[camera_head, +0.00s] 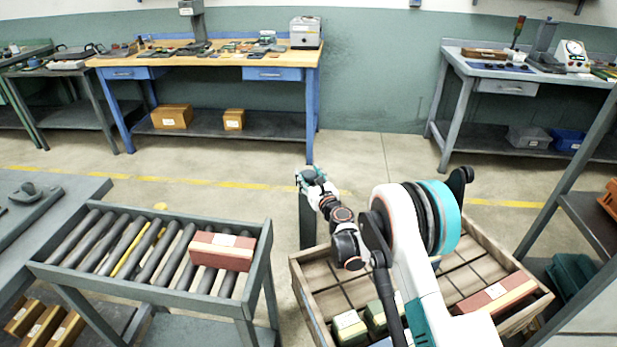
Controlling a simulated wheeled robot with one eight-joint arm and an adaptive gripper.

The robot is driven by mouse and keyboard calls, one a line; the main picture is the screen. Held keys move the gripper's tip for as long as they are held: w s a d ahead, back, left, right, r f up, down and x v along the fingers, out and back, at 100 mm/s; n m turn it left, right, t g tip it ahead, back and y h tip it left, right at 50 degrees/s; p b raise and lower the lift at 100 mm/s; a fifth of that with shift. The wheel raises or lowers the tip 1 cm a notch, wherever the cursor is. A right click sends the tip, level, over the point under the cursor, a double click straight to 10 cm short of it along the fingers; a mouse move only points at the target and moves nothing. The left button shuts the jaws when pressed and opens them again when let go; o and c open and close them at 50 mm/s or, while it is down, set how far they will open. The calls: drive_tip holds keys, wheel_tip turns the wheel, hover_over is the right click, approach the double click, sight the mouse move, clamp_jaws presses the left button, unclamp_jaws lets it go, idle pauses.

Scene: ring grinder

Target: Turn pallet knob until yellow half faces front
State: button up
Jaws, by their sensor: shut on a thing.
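My gripper (306,178) is at the top of a dark grey post (307,220) at the far left corner of the wooden pallet box (306,292). It is shut on the pallet knob on top of this post. The gripper hides the knob, so I cannot tell which way its yellow half faces. My arm reaches over the box from the right and covers part of it.
The box holds several packages, among them a red one (497,297) at right and a green-and-white one (349,327) at front. A roller conveyor (262,245) with a red box (222,251) stands to the left. A shelf rack (590,222) is at right. Open floor lies behind.

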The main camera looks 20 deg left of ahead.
drive_tip(key=n+g+y, duration=0.1)
drive_tip(key=g, duration=0.1)
drive_tip(key=n+g+y, duration=0.2)
drive_tip(key=shift+w+d+n+y, duration=0.1)
drive_tip(key=shift+w+n+y, duration=0.05)
drive_tip(key=shift+n+y, duration=0.15)
drive_tip(key=shift+n+g+y, duration=0.9)
drive_tip(key=shift+n+g, duration=0.8)
drive_tip(key=shift+g, duration=1)
drive_tip(key=o, duration=1.1)
drive_tip(key=v, duration=1.1)
drive_tip(key=shift+d, duration=0.4)
